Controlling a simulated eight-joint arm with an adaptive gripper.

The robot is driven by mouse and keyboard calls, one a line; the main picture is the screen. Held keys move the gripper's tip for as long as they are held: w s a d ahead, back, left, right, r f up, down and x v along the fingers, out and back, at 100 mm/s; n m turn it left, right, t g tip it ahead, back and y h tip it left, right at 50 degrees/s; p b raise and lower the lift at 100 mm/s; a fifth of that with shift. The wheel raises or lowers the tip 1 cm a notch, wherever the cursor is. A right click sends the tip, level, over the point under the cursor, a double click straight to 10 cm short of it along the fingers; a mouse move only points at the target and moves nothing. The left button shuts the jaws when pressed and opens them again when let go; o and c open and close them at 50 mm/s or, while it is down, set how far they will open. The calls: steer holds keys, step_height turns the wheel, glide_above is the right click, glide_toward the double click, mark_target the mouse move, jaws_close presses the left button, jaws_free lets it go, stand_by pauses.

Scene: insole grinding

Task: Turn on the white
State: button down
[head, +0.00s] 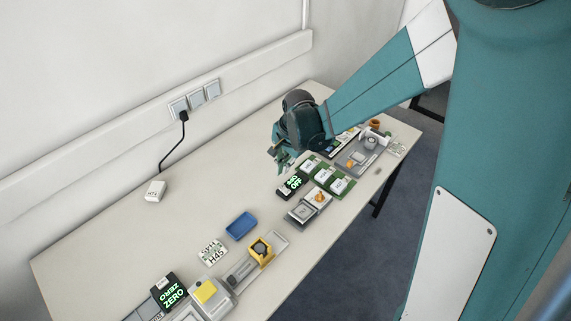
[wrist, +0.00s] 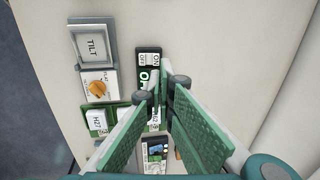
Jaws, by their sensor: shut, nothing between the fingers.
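A black panel with glowing green lettering and ON/OFF marks (head: 292,185) lies on the table in the head view. It also shows in the wrist view (wrist: 147,72), with white ON and OFF marks at its far end. My gripper (head: 279,160) is above the table, just beyond this panel in the head view. In the wrist view my gripper (wrist: 167,88) has its fingertips together and empty, over the panel's right edge. The fingers hide part of the panel. I cannot tell whether they touch it.
Beside the panel are a grey TILT button (wrist: 92,44), an orange knob (wrist: 97,88) and green boards with white blocks (wrist: 96,119). The table by the wall is mostly clear, except a corded white box (head: 155,190).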

mark_target(283, 187)
steer(key=shift+w+a+f+b, duration=0.15)
steer(key=shift+w+a+f, duration=0.05)
steer(key=shift+f, duration=1.3)
steer(key=shift+w+a+f+b, duration=0.15)
steer(key=shift+a+f+b, duration=0.05)
steer(key=shift+f, duration=1.3)
steer(key=shift+w+a+f+b, duration=0.15)
steer(key=shift+w+a+f, duration=0.05)
steer(key=shift+f, duration=1.3)
steer(key=shift+w+a+f+g+h+b, duration=0.3)
steer(key=shift+f+g+h+b, duration=0.2)
steer(key=shift+f+b, duration=0.15)
steer(key=shift+s+d+r, duration=0.15)
steer(key=shift+r, duration=0.05)
steer(key=shift+s+d+r, duration=0.2)
steer(key=shift+s+d, duration=0.25)
